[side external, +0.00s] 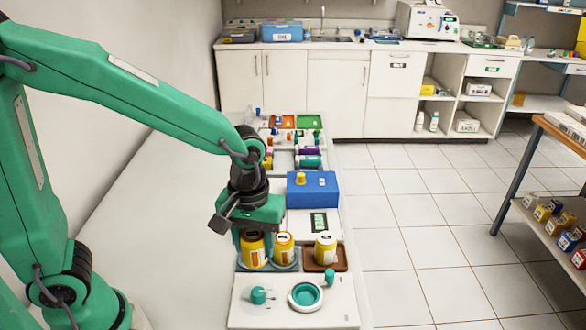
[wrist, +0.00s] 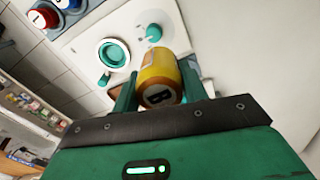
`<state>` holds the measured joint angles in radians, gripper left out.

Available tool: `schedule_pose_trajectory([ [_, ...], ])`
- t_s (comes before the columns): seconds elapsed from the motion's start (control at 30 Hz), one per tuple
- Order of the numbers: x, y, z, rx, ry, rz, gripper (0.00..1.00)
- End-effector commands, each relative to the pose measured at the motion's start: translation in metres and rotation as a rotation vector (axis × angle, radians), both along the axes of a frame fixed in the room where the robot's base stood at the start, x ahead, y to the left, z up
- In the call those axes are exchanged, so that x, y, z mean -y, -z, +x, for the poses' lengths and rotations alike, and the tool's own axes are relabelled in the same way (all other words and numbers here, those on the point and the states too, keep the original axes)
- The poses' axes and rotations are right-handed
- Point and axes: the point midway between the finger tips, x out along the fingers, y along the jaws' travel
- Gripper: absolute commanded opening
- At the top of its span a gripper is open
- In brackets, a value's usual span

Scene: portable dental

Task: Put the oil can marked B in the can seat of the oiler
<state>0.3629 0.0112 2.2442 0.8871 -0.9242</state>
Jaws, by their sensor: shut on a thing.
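My gripper (side external: 254,238) is shut on a yellow can (side external: 253,253), the leftmost in the side view. The white oiler (side external: 283,318) lies nearer the side camera, with a teal ring seat (side external: 306,295). The seat (wrist: 113,53) looks empty. I cannot tell whether the held can is clear of the tray.
The blue-grey tray (side external: 289,267) and a brown tray (side external: 343,265) lie under the cans. The oiler has a teal knob (side external: 260,295) and a teal post (side external: 329,277). A blue box (side external: 313,192) stands behind. Bench left of the trays is bare.

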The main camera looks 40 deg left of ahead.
Motion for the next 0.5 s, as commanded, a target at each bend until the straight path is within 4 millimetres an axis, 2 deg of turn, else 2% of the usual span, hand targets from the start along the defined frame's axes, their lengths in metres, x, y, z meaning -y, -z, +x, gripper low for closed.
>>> schedule_pose_trajectory([
  [0.27, -0.036, 0.004, 0.046, -0.001, -0.118, 0.000, 0.18],
  [0.5, -0.085, 0.011, 0.088, 0.000, -0.240, 0.000, 0.18],
])
